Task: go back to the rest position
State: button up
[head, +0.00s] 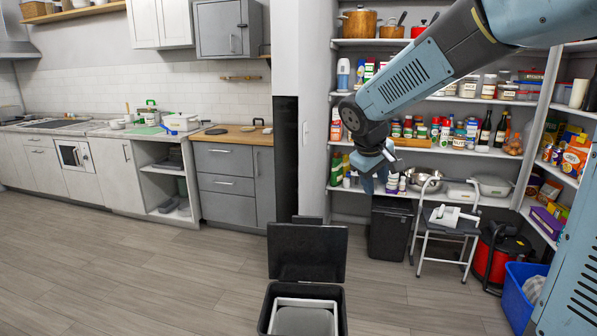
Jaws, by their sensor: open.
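My blue-grey arm reaches in from the upper right of the head view. My gripper (376,184) hangs at its end, pointing down, in front of the pantry shelves. It is small and partly dark here; its jaws are open and I see nothing held between them.
A black bin (307,254) with its lid raised stands on the floor at the front. Behind are pantry shelves (440,98), a step stool (447,229), a dark bin (389,230) and a blue bin (517,290). Kitchen counters (238,137) line the left. The left floor is clear.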

jog(key=s+d+r+m+y, duration=0.1)
jog(key=s+d+m, duration=0.1)
jog(key=s, duration=1)
jog(key=s+d+m+t+y, duration=0.1)
jog(key=s+d+m+y, duration=0.1)
jog(key=s, duration=1.1)
jog(key=shift+d+r+m, duration=0.35)
jog(key=shift+d+m, duration=0.1)
jog(key=shift+m, duration=0.75)
